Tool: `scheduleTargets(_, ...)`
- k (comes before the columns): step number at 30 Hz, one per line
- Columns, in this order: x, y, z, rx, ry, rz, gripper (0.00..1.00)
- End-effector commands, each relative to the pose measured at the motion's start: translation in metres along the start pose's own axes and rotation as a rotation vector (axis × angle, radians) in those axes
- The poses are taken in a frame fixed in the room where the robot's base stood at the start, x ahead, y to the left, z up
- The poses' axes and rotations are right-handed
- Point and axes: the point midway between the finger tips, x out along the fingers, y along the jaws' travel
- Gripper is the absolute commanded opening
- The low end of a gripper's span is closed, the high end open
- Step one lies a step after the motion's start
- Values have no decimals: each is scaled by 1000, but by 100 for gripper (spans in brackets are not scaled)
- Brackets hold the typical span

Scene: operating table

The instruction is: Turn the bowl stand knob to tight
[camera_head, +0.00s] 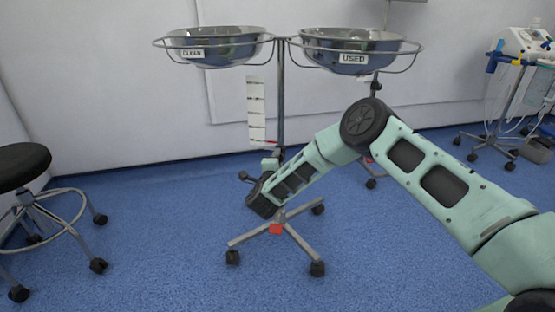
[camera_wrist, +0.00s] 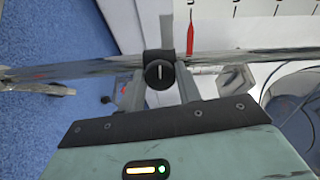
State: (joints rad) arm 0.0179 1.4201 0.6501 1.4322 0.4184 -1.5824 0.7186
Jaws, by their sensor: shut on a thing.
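The bowl stand (camera_head: 281,100) is a metal pole on a wheeled base, bearing two steel bowls in wire rings. In the wrist view its pole (camera_wrist: 240,60) runs across the picture. The round black knob (camera_wrist: 159,74) sits on a black collar on the pole, its white line close to upright in the picture. My gripper (camera_wrist: 159,88) is shut on the knob, one finger at each side. In the head view my gripper (camera_head: 271,163) is beside the pole, below the bowls; the knob cannot be made out there.
A white scale card (camera_head: 256,108) hangs by the pole, with a red pointer (camera_wrist: 190,35) close to the knob. A black stool (camera_head: 22,165) stands at left and a medical cart (camera_head: 515,80) at right. Blue floor around the stand's base is mostly clear.

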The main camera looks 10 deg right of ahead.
Motion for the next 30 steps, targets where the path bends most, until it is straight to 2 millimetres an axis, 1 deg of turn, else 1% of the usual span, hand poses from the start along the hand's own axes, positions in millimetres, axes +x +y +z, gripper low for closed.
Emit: scheduleTargets(30,-1,2,0,964,0,5,11)
